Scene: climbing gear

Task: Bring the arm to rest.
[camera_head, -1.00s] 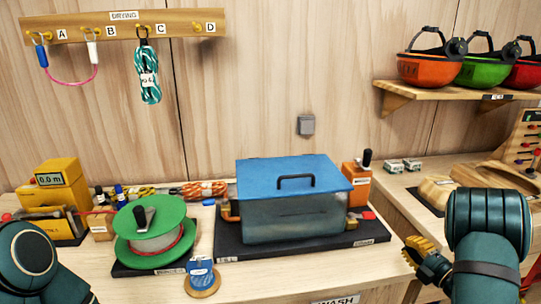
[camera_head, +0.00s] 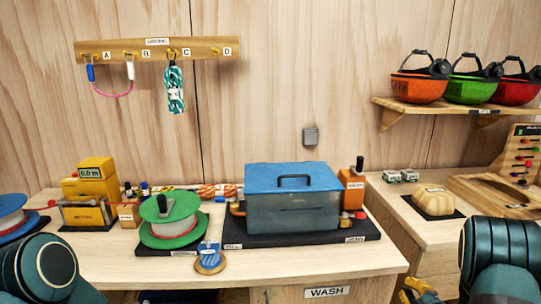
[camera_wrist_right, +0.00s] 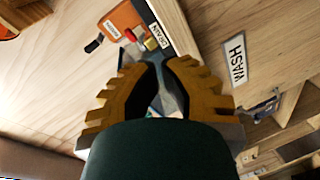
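My right gripper (camera_head: 418,292) shows at the bottom edge of the head view, low in front of the bench and only partly in frame. Its yellow ribbed fingers fill the middle of the right wrist view (camera_wrist_right: 162,66). A gap shows between their dark pads, with nothing held in it. My right arm is dark teal and comes in at the lower right of the head view. A rounded part of my left arm shows at the lower left; the left gripper is out of frame.
The bench (camera_head: 285,262) carries a blue-lidded tank (camera_head: 292,212), a green spool (camera_head: 170,222) and a yellow device (camera_head: 90,180). The WASH label (camera_head: 327,292) is on its front. A rope (camera_head: 175,88) hangs from the drying rack (camera_head: 205,47). Helmets (camera_head: 468,90) sit on a shelf.

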